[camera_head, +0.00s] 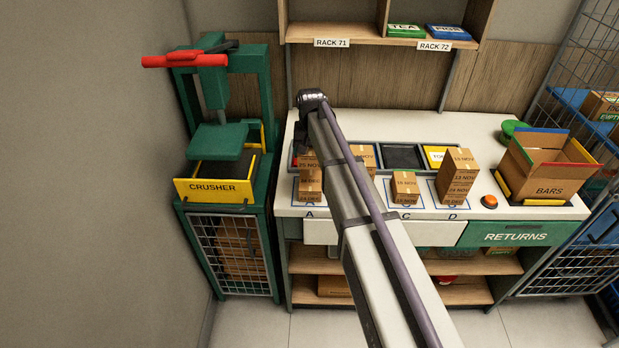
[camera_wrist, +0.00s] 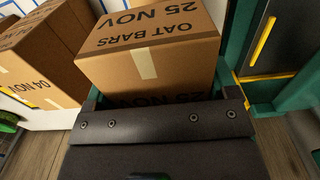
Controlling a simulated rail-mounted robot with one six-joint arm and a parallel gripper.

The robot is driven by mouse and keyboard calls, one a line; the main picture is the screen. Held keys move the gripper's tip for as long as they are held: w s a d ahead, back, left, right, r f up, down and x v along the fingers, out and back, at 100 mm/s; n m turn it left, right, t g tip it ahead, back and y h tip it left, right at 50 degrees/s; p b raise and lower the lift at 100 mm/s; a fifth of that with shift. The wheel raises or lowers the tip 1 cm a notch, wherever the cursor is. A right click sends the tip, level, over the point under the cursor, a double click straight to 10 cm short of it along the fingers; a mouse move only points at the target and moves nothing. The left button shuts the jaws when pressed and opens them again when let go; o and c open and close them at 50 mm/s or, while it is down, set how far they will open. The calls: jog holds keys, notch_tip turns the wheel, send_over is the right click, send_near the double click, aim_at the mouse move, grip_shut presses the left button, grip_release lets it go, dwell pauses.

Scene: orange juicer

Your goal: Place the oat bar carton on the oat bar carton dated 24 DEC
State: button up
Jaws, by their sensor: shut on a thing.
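My gripper (camera_wrist: 152,92) is shut on an oat bar carton (camera_wrist: 150,62) marked 25 NOV, which sits between its fingers in the wrist view. In the head view this brown carton (camera_head: 307,160) shows below my wrist, at the left end of the counter. Directly under it in the picture are stacked cartons on spot A; the lowest (camera_head: 310,198) appears to read 24 DEC. I cannot tell whether the held carton touches the stack. My arm hides the fingertips in the head view and spot B.
A carton marked 04 NOV (camera_wrist: 35,60) is left of the held one. Cartons stand on spot C (camera_head: 405,185) and in a taller stack on spot D (camera_head: 457,175).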

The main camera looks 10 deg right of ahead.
aim_at(311, 180)
notch_tip(311, 180, down, 10)
jog(key=b, duration=0.7)
jog(key=shift+r+b, duration=0.25)
jog(key=shift+b, duration=0.15)
jog(key=shift+r, duration=0.35)
jog(key=shift+f, duration=0.3)
jog(key=o, duration=0.9)
jog(key=shift+r, duration=0.1)
notch_tip(311, 180, up, 13)
jog(key=p, duration=1.3)
jog(key=s+n, duration=0.3)
jog(key=s, duration=2.7)
jog(key=f+b, duration=0.4)
jog(key=w+f+b, duration=0.1)
jog(key=f+b, duration=0.1)
jog(key=shift+f, duration=0.35)
